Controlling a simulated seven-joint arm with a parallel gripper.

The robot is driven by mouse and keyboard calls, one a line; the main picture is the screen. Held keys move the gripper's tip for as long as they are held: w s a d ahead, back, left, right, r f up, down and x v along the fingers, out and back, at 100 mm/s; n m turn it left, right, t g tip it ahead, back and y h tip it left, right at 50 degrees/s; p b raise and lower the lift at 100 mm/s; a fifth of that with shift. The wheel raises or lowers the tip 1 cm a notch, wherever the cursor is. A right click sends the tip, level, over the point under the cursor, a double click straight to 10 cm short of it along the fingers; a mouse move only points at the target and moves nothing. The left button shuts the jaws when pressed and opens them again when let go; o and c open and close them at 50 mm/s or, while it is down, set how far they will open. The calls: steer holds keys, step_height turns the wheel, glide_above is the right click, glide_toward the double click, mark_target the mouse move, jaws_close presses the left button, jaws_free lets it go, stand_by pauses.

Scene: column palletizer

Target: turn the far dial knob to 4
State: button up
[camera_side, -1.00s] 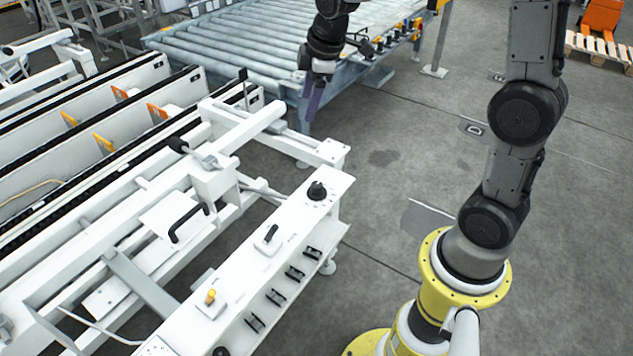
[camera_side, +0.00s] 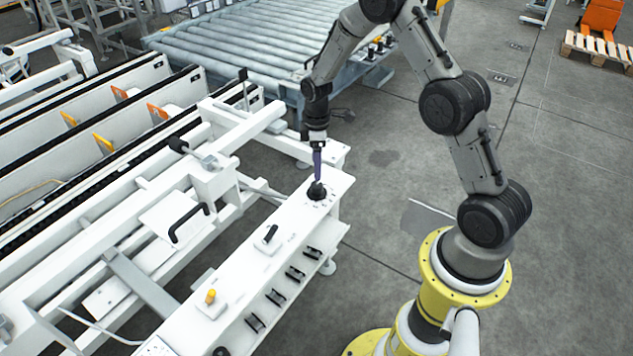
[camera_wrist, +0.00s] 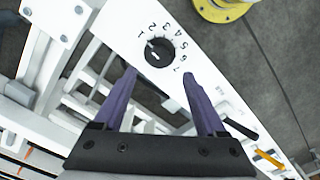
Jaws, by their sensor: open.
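The far dial knob (camera_side: 316,190) is round and black, on the far end of the white panel. In the wrist view the knob (camera_wrist: 158,53) has black numerals around it, with 1 at upper left and 3, 4 and 5 at upper right. A small pale mark shows on its upper-left part, seemingly toward the 1. My gripper (camera_side: 317,178) points down just above the knob in the side view. In the wrist view my gripper (camera_wrist: 158,75) is open, its purple fingers apart with the knob between and beyond their tips. Contact cannot be told.
A black lever switch (camera_side: 270,234), a yellow-orange switch (camera_side: 211,297) and several black handles (camera_side: 276,297) sit along the white panel (camera_side: 245,280). A roller conveyor (camera_side: 240,50) stands behind.

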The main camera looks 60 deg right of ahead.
mark_target(317, 185)
step_height(317, 185, down, 7)
steer(key=shift+f, duration=0.2)
stand_by(0.3)
jaws_close()
